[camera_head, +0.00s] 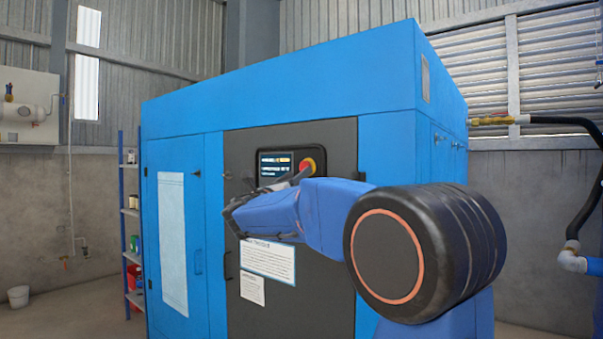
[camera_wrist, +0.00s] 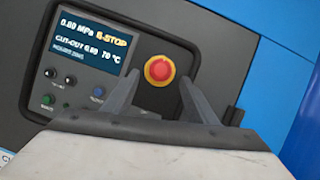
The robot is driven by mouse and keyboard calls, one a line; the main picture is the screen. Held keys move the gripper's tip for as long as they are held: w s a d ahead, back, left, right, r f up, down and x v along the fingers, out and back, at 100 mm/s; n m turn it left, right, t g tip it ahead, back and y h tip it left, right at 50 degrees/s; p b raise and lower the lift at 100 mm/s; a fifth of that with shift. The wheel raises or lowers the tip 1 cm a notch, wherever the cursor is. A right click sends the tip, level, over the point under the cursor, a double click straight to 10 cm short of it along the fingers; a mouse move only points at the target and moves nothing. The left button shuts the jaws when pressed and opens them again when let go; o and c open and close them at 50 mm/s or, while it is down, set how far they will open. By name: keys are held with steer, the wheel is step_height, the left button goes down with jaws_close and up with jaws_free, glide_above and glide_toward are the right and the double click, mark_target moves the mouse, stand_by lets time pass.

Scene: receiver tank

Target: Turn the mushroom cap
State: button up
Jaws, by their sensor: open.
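The mushroom cap (camera_wrist: 159,69) is a round red button on a yellow ring, set in the dark control panel to the right of the display. It also shows in the head view (camera_head: 306,166), partly covered from below by my arm's end. My gripper (camera_wrist: 160,86) is open in the wrist view, with one grey finger on each side below the cap. The cap appears between and just beyond the fingertips, with nothing held. I cannot tell whether either finger touches it.
The display (camera_wrist: 83,43) reads E-STOP, with several small buttons (camera_wrist: 74,88) below it. The blue cabinet (camera_head: 280,92) fills the middle of the head view. A shelf rack (camera_head: 130,212) stands at left, and a black hose (camera_head: 590,200) hangs at right.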

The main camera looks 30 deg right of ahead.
mark_target(301, 169)
steer(key=shift+x, duration=1.9)
steer(key=c, duration=1.1)
steer(key=shift+o, duration=0.2)
steer(key=shift+w+m+g, duration=0.1)
steer(key=shift+m+g, duration=0.2)
steer(key=shift+m, duration=0.2)
steer(key=shift+w+a+r+m+g+h, duration=0.15)
steer(key=shift+m+g, duration=0.9)
steer(key=shift+m, duration=1.05)
steer(key=shift+w+f+m+g+h, duration=0.15)
steer(key=shift+m+g, duration=0.85)
steer(key=shift+m, duration=1.1)
steer(key=shift+w+a+r+m+g+h, duration=0.15)
steer(key=shift+m+g, duration=0.9)
steer(key=shift+m, duration=1.05)
steer(key=shift+d, duration=0.1)
